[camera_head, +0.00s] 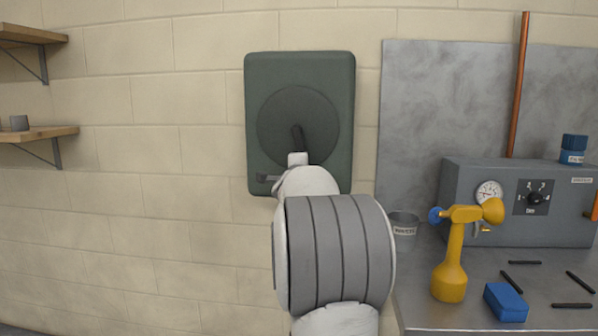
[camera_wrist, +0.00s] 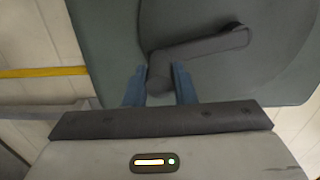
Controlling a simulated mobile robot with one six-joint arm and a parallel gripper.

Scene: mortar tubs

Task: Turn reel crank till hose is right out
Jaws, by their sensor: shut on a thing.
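The hose reel (camera_head: 257,90) is a dark green rounded box on the block wall, with a darker round disc (camera_head: 275,110) on its face. The dark crank (camera_head: 298,136) shows partly above my arm, which hides the rest. In the wrist view the grey crank arm (camera_wrist: 205,46) runs from upper right down to a handle end between my gripper's blue fingers (camera_wrist: 160,88). The fingers are shut on that handle end. A yellow strip (camera_wrist: 42,72) runs to the left from the reel's edge in the wrist view; I cannot tell if it is the hose.
Wooden shelves (camera_head: 40,134) are at far left. The wall between is clear.

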